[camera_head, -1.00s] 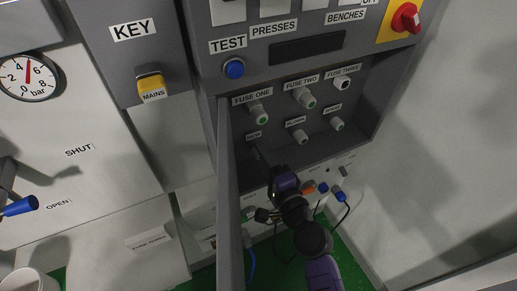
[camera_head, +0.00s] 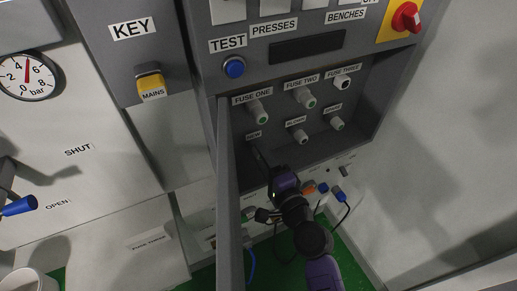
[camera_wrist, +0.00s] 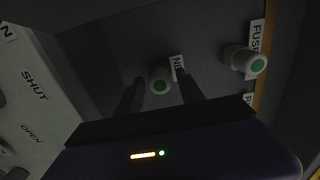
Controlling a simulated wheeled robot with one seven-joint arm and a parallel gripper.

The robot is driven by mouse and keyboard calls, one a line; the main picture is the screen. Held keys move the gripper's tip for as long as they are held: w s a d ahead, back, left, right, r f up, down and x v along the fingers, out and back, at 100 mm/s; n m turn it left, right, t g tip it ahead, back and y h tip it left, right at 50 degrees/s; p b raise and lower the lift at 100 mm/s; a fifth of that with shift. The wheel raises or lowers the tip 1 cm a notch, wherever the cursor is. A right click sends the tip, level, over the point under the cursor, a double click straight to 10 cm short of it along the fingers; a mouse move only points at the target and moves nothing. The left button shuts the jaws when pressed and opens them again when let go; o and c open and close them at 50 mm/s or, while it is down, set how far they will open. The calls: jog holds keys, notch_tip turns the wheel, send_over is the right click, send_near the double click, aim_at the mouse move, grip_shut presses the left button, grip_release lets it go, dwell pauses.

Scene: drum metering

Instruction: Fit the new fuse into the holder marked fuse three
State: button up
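The new fuse (camera_wrist: 160,82), grey with a green end, stands by the label reading NE in the wrist view. My gripper (camera_wrist: 159,77) is open, with one finger on each side of this fuse and gaps showing. In the head view my gripper (camera_head: 259,152) is below the NEW label and the fuse there is hidden by it. The fuse three holder (camera_head: 342,82), at the upper right of the recess, shows a dark opening and no green end.
Green-ended fuses sit at fuse one (camera_head: 259,112) and fuse two (camera_head: 305,97). Two grey caps (camera_head: 299,136) (camera_head: 337,123) stand in the lower row. The open cabinet door (camera_head: 229,200) stands left of my arm. Cables hang below the recess.

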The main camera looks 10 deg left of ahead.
grip_shut()
dwell(1.1)
jog(key=shift+v, duration=3)
jog(key=shift+b+v, duration=0.65)
jog(key=shift+v, duration=1.35)
jog(key=shift+d+r, duration=0.1)
